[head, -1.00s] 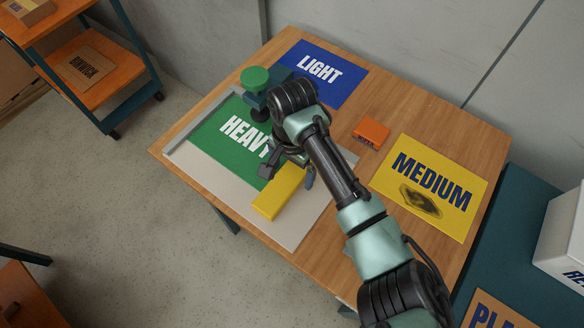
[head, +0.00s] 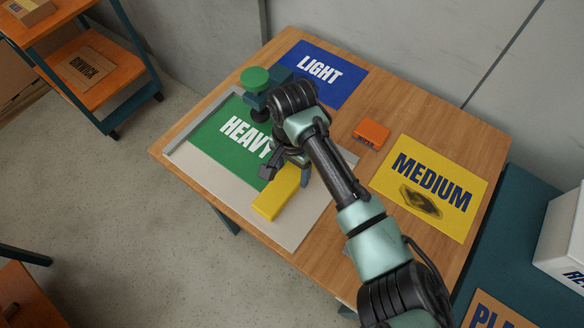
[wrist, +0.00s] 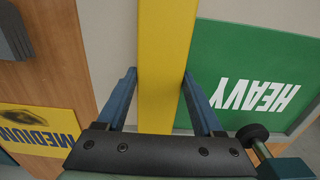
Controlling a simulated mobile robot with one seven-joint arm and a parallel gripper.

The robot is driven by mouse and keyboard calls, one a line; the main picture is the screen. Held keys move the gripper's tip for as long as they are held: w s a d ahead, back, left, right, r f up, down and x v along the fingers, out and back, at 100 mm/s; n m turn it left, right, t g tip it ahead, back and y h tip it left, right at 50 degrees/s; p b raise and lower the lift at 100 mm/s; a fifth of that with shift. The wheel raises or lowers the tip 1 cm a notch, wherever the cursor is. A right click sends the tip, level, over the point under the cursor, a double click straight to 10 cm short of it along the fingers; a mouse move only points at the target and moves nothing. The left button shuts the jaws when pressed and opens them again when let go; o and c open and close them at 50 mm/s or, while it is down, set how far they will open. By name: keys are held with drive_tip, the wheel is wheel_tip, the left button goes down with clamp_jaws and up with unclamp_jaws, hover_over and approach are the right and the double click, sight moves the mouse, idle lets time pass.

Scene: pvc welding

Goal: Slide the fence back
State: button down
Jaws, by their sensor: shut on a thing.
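The fence appears to be the yellow bar (head: 273,201), lying on the pale board (head: 290,235) beside the green HEAVY sheet (head: 218,138). Its far end is hidden under my arm in the head view. My gripper (head: 285,177) is over the bar, with one finger on each side. In the wrist view, my gripper (wrist: 159,76) is shut across the yellow bar (wrist: 165,50), which runs from the top edge down between the fingers. The HEAVY sheet (wrist: 245,65) is right of the bar there.
A teal clamp-like fitting with a green round knob (head: 255,79) stands at the board's back corner. A grey strip (head: 199,118) lines its left edge. An orange box (head: 371,134), blue LIGHT sheet (head: 325,71) and yellow MEDIUM sheet (head: 432,190) lie on the wooden table (head: 420,120).

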drive_tip(key=shift+w+r+p, duration=0.1)
drive_tip(key=shift+r+p, duration=0.35)
drive_tip(key=shift+p, duration=0.55)
drive_tip(key=p, duration=0.2)
drive_tip(key=shift+d+r+p, duration=0.25)
drive_tip(key=shift+d+p, duration=0.1)
drive_tip(key=shift+d, duration=0.05)
drive_tip(key=shift+s+d+p, duration=0.25)
drive_tip(key=shift+d+p, duration=0.1)
drive_tip(key=shift+p, duration=0.35)
drive_tip(key=s+d+p, duration=0.1)
drive_tip(key=p, duration=0.1)
drive_tip(key=s+d+p, duration=0.1)
drive_tip(key=d, duration=0.1)
drive_tip(key=shift+s+d+f+p, duration=0.25)
drive_tip(key=shift+s+f+p, duration=0.1)
drive_tip(key=shift+s, duration=0.05)
drive_tip(key=shift+s+d+f, duration=0.15)
drive_tip(key=shift+s+d, duration=0.1)
drive_tip(key=shift+d, duration=0.1)
drive_tip(key=shift+f, duration=0.1)
